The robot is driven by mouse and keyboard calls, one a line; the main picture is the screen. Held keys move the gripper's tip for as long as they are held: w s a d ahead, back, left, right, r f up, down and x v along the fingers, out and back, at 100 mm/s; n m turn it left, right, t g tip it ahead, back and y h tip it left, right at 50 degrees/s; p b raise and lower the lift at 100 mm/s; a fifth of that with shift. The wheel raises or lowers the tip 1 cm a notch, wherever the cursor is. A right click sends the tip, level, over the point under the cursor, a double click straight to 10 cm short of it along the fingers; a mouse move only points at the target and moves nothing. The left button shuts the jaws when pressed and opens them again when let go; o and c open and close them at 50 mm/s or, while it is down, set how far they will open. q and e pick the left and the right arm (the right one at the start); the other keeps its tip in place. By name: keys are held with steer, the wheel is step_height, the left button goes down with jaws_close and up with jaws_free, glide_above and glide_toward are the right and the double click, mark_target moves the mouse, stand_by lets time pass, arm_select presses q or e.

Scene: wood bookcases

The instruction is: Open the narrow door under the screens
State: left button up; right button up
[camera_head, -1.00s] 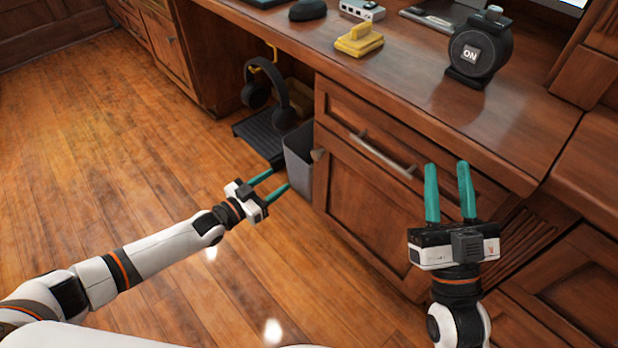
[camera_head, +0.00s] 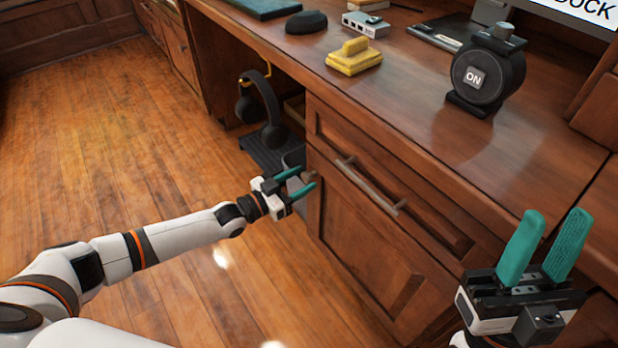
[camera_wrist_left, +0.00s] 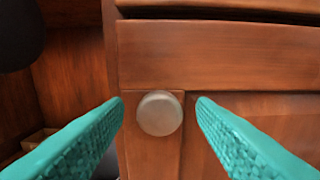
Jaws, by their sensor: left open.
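The narrow wooden door (camera_head: 358,235) sits under a drawer in the desk front and looks shut. Its round grey knob (camera_wrist_left: 160,113) is near the door's upper left corner. In the left wrist view the knob lies between the two teal fingers of my left gripper (camera_wrist_left: 160,108), which are open and apart from it. In the head view my left gripper (camera_head: 306,182) is in front of the door's left edge, and its fingers partly hide the knob. My right gripper (camera_head: 543,250) is open and empty in front of the desk at the lower right.
A drawer with a bar handle (camera_head: 370,184) is above the door. Headphones (camera_head: 262,108) hang in the open bay to the left, with a dark bin (camera_head: 294,158) below. The desktop holds a yellow tool (camera_head: 354,57) and a round ON device (camera_head: 487,72). Floor at left is clear.

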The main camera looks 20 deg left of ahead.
arm_select(q)
jaws_close()
stand_by(0.3)
